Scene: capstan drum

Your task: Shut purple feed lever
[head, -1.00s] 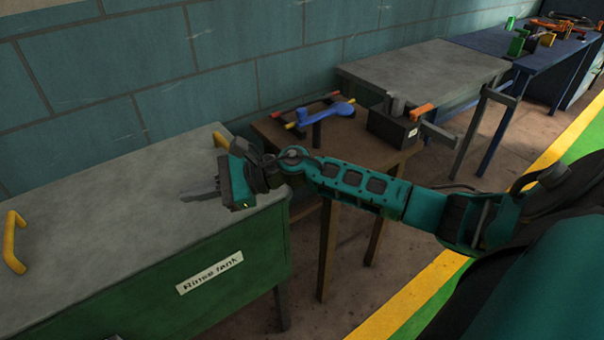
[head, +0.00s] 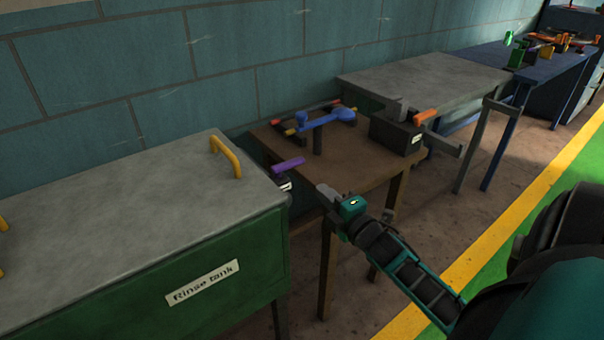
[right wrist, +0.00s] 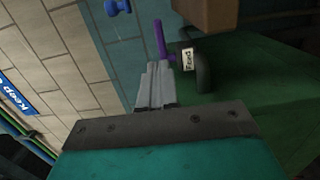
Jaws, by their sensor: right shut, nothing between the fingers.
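The purple feed lever (head: 288,164) sticks out near the right end of the rinse tank, beside the brown table. Its small label (head: 285,185) shows just below it. In the right wrist view the purple lever (right wrist: 160,40) stands just beyond my fingertips, next to the label "Feed" (right wrist: 187,58) and a dark rounded part. My right gripper (head: 322,190) is shut and empty, just right of the lever in the head view; its fingers also show in the right wrist view (right wrist: 155,75). Whether the fingertips touch the lever is unclear. My left gripper is out of view.
The green rinse tank (head: 130,245) with yellow handles fills the left. The brown table (head: 350,178) holds a blue lever (head: 326,120) and a dark box (head: 396,134) with an orange handle. A grey-topped table (head: 425,80) stands behind. Bare floor lies in front.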

